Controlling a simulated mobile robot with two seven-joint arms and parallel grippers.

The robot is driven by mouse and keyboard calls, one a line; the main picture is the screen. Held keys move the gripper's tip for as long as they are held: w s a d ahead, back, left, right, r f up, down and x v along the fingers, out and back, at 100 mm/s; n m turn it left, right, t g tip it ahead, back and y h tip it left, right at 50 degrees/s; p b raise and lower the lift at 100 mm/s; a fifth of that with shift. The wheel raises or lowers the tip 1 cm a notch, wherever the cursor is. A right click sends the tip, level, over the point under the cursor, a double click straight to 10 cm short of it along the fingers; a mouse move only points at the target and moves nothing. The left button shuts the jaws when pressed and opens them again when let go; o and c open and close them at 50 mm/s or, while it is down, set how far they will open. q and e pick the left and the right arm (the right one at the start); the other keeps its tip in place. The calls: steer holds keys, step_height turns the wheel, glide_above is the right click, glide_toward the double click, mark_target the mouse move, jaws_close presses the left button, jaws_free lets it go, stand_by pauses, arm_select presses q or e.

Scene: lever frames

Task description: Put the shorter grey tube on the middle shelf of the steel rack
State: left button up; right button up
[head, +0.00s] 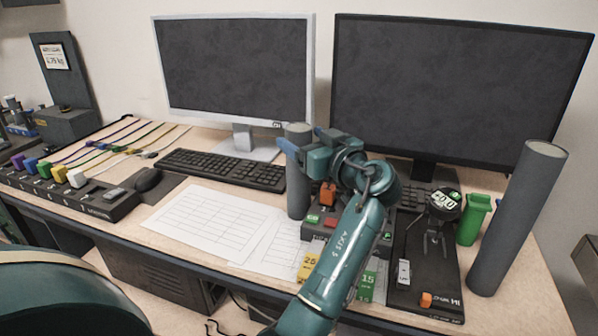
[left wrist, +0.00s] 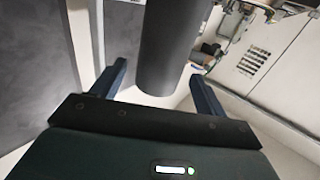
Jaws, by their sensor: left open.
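The shorter grey tube (head: 297,190) stands upright on the desk, in front of the gap between the two monitors. My left gripper (head: 302,140) is open at the tube's upper part, with its blue fingers on either side. In the left wrist view the tube (left wrist: 168,45) shows between the two open fingers (left wrist: 158,72), with a visible gap on the right side; contact on the left cannot be told. A taller grey tube (head: 517,220) stands at the desk's right end. The steel rack cannot be made out. My right gripper is not in view.
Two monitors (head: 235,70) (head: 450,90) stand behind. A black device (head: 425,265) and a green container (head: 474,220) are at the right. The desk's front right corner is bare.

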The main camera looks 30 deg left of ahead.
arm_select(q)
steer(key=x, duration=0.1)
steer(key=p+x, duration=0.1)
steer(key=x, duration=0.2)
steer(key=shift+w+a+f, duration=0.1)
steer(key=shift+a+f, duration=0.15)
steer(key=shift+f, duration=0.1)
jaws_close()
stand_by(0.4)
steer(key=shift+r, duration=0.1)
